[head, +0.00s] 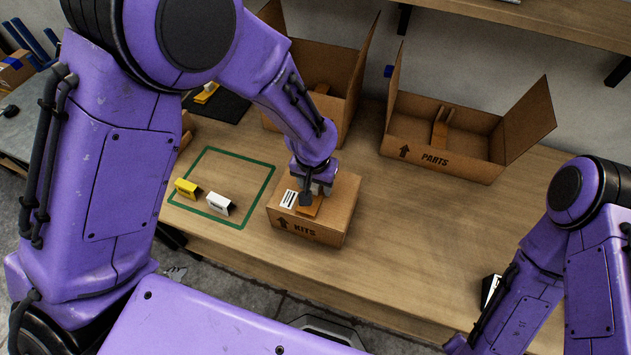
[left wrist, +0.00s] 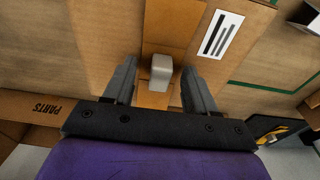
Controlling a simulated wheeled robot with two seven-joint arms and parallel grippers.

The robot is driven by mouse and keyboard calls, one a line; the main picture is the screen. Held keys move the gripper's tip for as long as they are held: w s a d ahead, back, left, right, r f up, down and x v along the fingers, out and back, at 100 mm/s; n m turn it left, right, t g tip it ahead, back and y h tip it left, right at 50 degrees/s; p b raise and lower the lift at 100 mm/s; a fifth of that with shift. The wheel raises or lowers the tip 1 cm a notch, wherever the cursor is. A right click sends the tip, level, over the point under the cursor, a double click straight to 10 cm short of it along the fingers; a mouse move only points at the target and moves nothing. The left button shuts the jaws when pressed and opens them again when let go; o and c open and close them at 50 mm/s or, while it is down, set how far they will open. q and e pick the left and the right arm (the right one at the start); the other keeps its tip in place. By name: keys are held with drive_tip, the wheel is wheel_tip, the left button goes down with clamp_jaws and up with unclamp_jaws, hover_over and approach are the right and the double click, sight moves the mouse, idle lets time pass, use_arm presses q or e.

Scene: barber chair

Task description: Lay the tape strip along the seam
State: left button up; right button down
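A closed cardboard box marked KITS (head: 338,225) stands on the bench. An orange-brown strip, seemingly the tape strip (head: 311,208), lies on or just above its top; in the left wrist view the strip (left wrist: 175,28) runs beneath a pale grey block (left wrist: 161,73). My left gripper (head: 312,196) points down over the box. Its fingers (left wrist: 160,82) are open on both sides of the grey block, with gaps visible. The seam cannot be made out, and the gripper hides part of the strip. My right arm is at the right; its gripper is out of view.
A white label (head: 289,199) is on the box top. Open boxes, one marked PARTS (head: 470,168), stand behind.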

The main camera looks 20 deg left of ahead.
use_arm(q)
wheel_tip(320, 180, up, 10)
drive_tip(key=s, duration=0.1)
drive_tip(key=shift+r, duration=0.2)
drive_tip(key=shift+s, duration=0.15)
idle(0.3)
